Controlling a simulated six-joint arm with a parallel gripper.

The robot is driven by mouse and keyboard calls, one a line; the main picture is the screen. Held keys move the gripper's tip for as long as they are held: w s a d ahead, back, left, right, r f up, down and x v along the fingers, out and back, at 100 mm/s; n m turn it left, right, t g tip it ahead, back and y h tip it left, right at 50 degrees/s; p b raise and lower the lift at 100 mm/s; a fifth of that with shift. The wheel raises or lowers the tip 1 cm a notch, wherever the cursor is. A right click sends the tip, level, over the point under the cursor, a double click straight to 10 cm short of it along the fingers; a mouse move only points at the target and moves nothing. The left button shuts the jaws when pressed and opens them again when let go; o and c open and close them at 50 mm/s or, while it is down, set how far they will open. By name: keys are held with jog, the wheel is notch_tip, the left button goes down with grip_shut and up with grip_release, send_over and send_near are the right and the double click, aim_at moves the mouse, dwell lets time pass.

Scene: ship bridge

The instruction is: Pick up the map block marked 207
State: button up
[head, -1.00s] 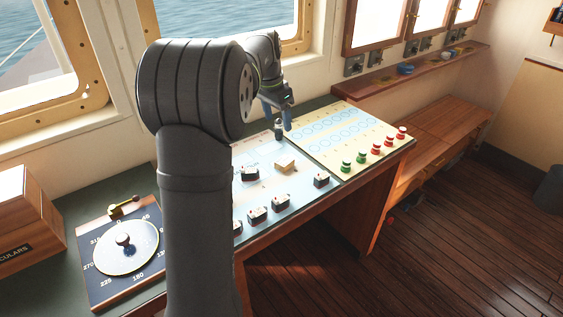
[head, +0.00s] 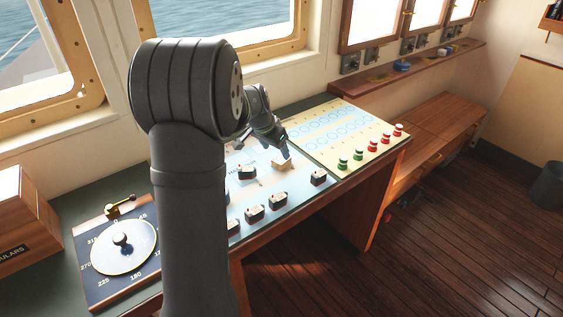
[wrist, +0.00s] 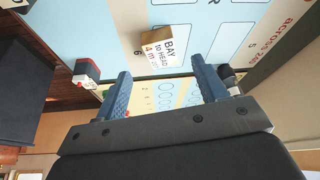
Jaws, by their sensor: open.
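Several dark blocks with white faces lie on the pale blue chart; in the head view one is at the right (head: 319,178), two at the front (head: 278,200) (head: 254,214), one farther back (head: 247,172). My gripper (head: 283,152) is above the chart, just behind a tan wooden block (head: 281,164). In the wrist view my gripper (wrist: 160,92) is open and empty. Past its fingers are the tan block with a "BAY to HEAD" label (wrist: 160,48), a white-faced block (wrist: 87,72) at left and a dark piece (wrist: 228,76) partly behind the right finger.
A cream board (head: 335,135) with green and red pieces (head: 371,143) lies right of the chart. A compass dial board (head: 122,248) and wooden box (head: 22,225) are at left. Windows and a wall shelf (head: 410,66) stand behind. My arm hides part of the chart.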

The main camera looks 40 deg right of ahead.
aim_at(281, 158)
jog(key=shift+d+x, duration=0.15)
jog(key=shift+x, duration=1.4)
jog(key=shift+d+x, duration=0.1)
jog(key=shift+x, duration=1.4)
jog(key=shift+w+r, duration=0.1)
jog(key=shift+w, duration=0.05)
jog(key=c, duration=1.1)
